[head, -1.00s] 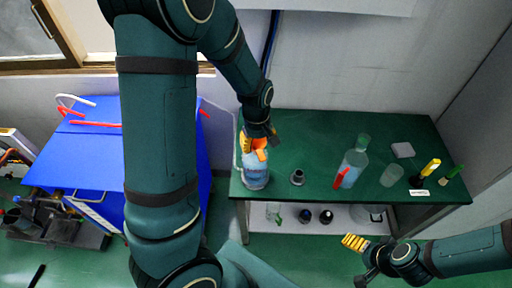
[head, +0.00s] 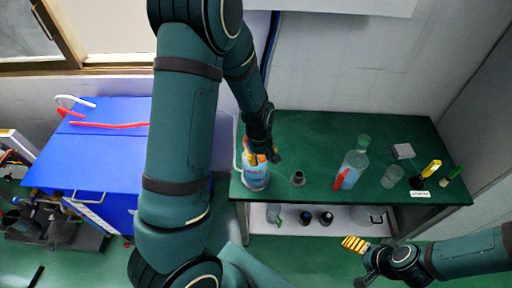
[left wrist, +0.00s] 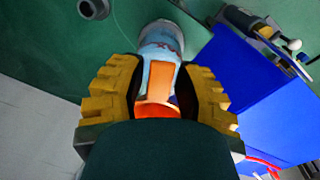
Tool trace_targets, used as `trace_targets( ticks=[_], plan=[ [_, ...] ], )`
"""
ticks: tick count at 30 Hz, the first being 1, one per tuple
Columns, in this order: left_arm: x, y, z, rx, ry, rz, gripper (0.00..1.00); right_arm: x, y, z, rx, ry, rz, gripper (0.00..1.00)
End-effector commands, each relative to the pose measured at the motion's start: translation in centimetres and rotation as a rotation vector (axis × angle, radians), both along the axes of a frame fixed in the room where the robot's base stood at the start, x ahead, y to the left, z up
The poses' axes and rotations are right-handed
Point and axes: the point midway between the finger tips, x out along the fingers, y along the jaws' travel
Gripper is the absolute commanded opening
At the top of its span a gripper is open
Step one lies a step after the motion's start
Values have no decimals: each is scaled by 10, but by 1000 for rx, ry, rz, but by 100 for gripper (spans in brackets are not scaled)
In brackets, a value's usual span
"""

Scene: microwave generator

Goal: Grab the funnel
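A bottle (head: 256,180) with a pale blue body and red lettering stands at the left end of the green bench; its orange top (left wrist: 160,80) shows in the left wrist view. My left gripper (head: 262,152) is over this bottle. In the left wrist view its yellow-ribbed fingers (left wrist: 160,72) are apart, one on each side of the orange top, with no clear contact. I cannot tell for sure which thing is the funnel; a small grey hollow piece (head: 298,178) stands just right of the bottle. My right gripper (head: 356,243) is low, in front of the bench, away from these things.
Right along the bench (head: 310,125) are a clear bottle (head: 354,166) with a red piece, a clear beaker (head: 392,176), a grey block (head: 403,151) and a yellow-handled tool (head: 431,168). A shelf below holds several small items. A blue cabinet (head: 90,150) stands left.

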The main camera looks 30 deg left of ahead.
Motion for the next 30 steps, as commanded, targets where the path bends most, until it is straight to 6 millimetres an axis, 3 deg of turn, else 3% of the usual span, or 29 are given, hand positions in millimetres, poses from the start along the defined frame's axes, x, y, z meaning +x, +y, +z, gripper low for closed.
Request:
trace_targets(
  ticks=[1,2,17,23,30],
  plan=[
    [0,0,0,0,0,0,11,0,0,0,0,0,0,81],
    [0,0,0,0,0,0,0,0,0,0,0,0,0,81],
    [0,0,4,1,-1,0,0,0,0,0,0,0,0,81],
    [1,0,25,0,-4,-1,0,0,0,3,0,0,0,81],
    [1,0,71,0,-6,-2,0,0,0,9,1,0,1,81]
  ],
)
